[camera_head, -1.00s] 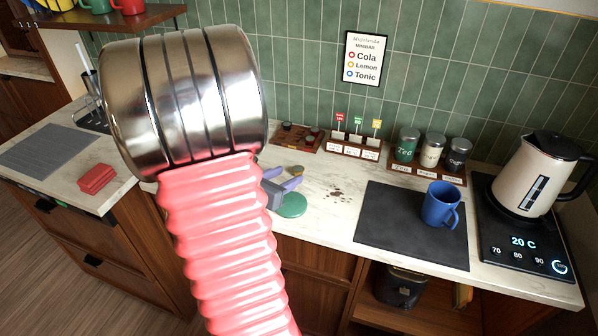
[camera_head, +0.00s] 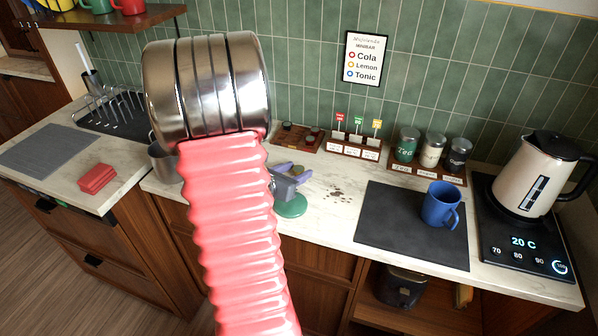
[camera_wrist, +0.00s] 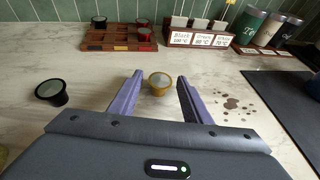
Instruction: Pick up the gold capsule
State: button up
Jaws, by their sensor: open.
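The gold capsule (camera_wrist: 160,83) stands on the marble counter, showing between the two purple fingers in the wrist view. In the head view only a small part of it (camera_head: 297,171) shows by the fingers. My gripper (camera_wrist: 160,76) is open, with one finger at each side of the capsule in the picture and clear gaps on both sides. I cannot tell whether the fingertips are down at its height. In the head view my gripper (camera_head: 290,170) is partly hidden behind my red arm sleeve.
A black capsule (camera_wrist: 51,92) stands to the left. A wooden capsule rack (camera_wrist: 120,37) and a labelled holder (camera_wrist: 197,38) are at the back. A green disc (camera_head: 291,206) lies near the front edge. Brown specks (camera_head: 337,194), a dark mat (camera_head: 385,226) and a blue mug (camera_head: 440,205) are right.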

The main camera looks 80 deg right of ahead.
jog(key=shift+x, duration=0.75)
jog(key=shift+c, duration=0.4)
jog(key=c, duration=0.9)
